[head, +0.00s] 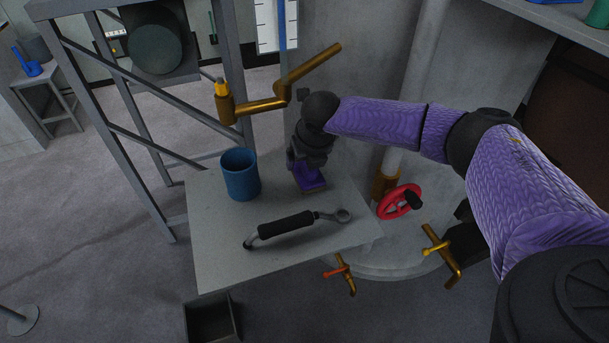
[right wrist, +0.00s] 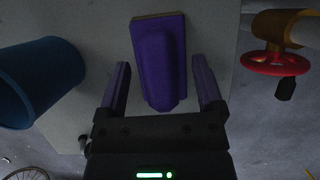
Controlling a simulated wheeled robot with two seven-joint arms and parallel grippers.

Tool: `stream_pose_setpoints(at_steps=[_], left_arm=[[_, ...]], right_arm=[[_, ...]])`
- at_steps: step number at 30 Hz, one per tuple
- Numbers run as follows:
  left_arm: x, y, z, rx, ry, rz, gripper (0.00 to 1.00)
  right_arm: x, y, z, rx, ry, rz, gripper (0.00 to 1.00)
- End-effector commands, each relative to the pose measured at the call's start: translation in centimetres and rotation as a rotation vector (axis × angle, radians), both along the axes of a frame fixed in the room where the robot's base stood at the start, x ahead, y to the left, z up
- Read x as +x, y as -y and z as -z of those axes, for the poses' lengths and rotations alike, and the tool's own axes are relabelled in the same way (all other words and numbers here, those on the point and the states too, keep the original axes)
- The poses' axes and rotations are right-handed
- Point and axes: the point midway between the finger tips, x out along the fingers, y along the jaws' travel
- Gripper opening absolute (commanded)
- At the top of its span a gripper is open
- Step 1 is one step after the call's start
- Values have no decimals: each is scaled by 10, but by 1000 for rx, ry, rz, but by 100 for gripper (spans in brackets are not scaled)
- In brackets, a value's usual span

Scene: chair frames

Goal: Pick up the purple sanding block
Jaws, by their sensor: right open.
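The purple sanding block (head: 309,179) lies on the grey tabletop, partly hidden by my right gripper in the head view. In the right wrist view the sanding block (right wrist: 160,62) shows its raised purple grip and a thin tan edge at its far end. My right gripper (head: 304,162) is above the block, pointing down. In the right wrist view the right gripper (right wrist: 164,82) is open, with one finger on each side of the block's near part and gaps between. Whether the fingers reach down to the block's height I cannot tell. My left gripper is not in view.
A blue cup (head: 241,175) stands left of the block. A black-handled tool (head: 290,227) lies in front of it on the grey table (head: 222,255). A brass pipe (head: 262,104) is behind. A red valve wheel (head: 399,202) is at the right, beyond the table edge.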

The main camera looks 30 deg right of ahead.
Motion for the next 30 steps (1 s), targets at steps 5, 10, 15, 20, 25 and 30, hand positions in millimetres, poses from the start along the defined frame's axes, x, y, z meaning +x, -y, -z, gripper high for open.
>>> stream_pose_setpoints(at_steps=[5, 10, 15, 20, 25, 30], left_arm=[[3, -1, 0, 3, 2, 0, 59], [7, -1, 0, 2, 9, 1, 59], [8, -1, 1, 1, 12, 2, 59], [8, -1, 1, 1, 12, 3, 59], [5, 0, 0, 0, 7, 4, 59], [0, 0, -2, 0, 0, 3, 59]], right_arm=[[1, 0, 0, 0, 2, 0, 85], [1, 0, 0, 1, 2, 1, 58], [1, 0, 0, 1, 1, 1, 22], [1, 0, 0, 1, 1, 1, 0], [1, 0, 0, 1, 2, 1, 0], [1, 0, -3, 1, 2, 1, 0]])
